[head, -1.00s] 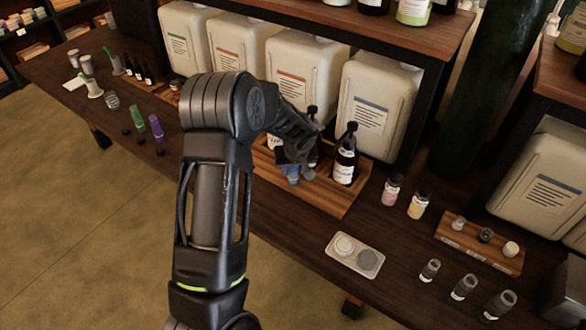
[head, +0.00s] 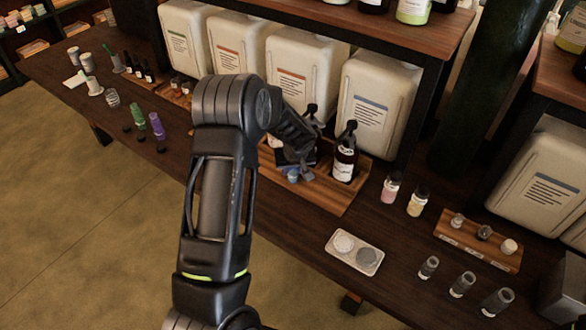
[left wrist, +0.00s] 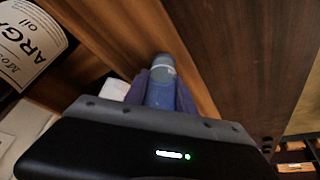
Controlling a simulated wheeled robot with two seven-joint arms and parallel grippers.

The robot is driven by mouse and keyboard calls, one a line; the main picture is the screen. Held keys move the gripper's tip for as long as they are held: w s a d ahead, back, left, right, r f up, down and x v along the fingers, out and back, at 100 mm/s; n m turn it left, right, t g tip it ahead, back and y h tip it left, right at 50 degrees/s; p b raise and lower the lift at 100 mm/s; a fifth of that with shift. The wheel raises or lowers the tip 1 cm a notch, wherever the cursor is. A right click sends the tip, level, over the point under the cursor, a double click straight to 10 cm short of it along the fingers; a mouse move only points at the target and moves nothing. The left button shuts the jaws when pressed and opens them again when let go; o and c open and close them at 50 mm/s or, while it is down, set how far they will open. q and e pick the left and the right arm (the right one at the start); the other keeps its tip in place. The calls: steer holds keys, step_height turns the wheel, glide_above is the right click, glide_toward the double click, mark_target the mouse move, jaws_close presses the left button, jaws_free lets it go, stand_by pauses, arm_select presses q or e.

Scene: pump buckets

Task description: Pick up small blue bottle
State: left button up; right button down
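The small blue bottle (head: 292,175) stands at the front of the wooden tray on the workbench, partly hidden by my left gripper (head: 298,160). In the left wrist view the blue bottle (left wrist: 161,92) has a paler blue-grey top and sits between the two fingers of my left gripper (left wrist: 162,96). The fingers lie close against it on both sides and look shut on it. Its lower part is hidden by the gripper body. My right gripper is in neither view.
A dark pump bottle (head: 345,152) stands in the wooden tray (head: 335,200) just right of my gripper, with another behind it. Large white canisters (head: 372,100) line the back. A small pale tray (head: 355,252) with two round pieces lies to the front right.

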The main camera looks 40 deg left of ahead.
arm_select(q)
jaws_close()
steer(key=shift+r, duration=0.2)
steer(key=shift+r+b, duration=0.45)
steer(key=shift+r, duration=0.05)
steer(key=s+d+b, duration=0.3)
steer(key=s+d, duration=0.3)
steer(key=s+d+b, duration=0.4)
steer(key=s+d, duration=0.2)
steer(key=shift+d, duration=0.35)
steer(key=shift+s+d+r, duration=0.1)
steer(key=shift+s+d, duration=0.05)
steer(key=shift+s, duration=0.1)
